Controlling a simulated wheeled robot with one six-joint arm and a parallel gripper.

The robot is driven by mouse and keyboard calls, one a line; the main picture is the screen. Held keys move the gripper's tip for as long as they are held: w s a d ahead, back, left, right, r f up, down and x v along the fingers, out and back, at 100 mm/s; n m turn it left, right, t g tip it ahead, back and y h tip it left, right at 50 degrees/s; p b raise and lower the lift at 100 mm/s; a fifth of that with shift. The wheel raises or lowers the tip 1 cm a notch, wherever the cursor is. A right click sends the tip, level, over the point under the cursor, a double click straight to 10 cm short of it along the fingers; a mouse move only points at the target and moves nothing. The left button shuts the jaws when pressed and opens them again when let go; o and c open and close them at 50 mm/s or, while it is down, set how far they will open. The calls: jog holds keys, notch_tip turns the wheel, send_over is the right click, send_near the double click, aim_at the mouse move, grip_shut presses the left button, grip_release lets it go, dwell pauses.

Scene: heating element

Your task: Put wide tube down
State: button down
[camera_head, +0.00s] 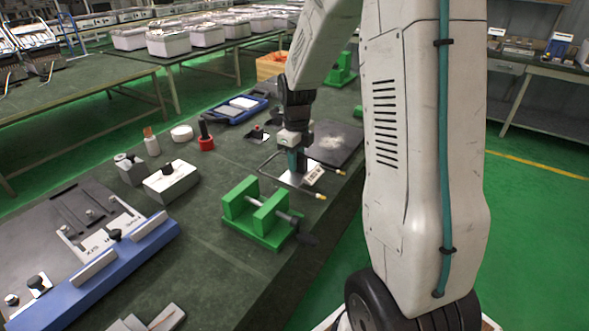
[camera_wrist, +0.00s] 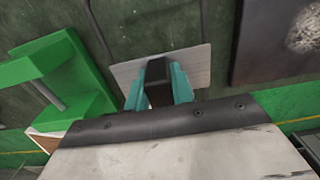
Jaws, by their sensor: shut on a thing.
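The wide tube (camera_head: 320,196) is a thin, bent metal tube with two brass-coloured ends, seen in the head view by the right edge of the workbench. My gripper (camera_head: 297,165) is shut on it and points down, low over a light metal plate. In the wrist view my teal fingers (camera_wrist: 158,92) are close together around a dark block, with the light plate (camera_wrist: 197,62) beneath. The fingers and wrist hide the grip point. I cannot tell whether the tube touches the plate or bench.
A green vise (camera_head: 262,236) stands just in front of my gripper. A dark square plate (camera_head: 334,142) lies just behind. A blue fixture (camera_head: 105,275), a white block (camera_head: 170,186) and a blue tray (camera_head: 232,112) stand to the left. Bare bench lies around the vise.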

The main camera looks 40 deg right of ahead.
jog(key=shift+w+a+f, duration=0.1)
jog(key=shift+w+f, duration=0.1)
jog(key=shift+f, duration=0.7)
jog(key=shift+w+a+f, duration=0.1)
jog(key=shift+w+f, duration=0.1)
jog(key=shift+f, duration=0.7)
jog(key=shift+f, duration=0.15)
jog(key=c, duration=1.2)
grip_release()
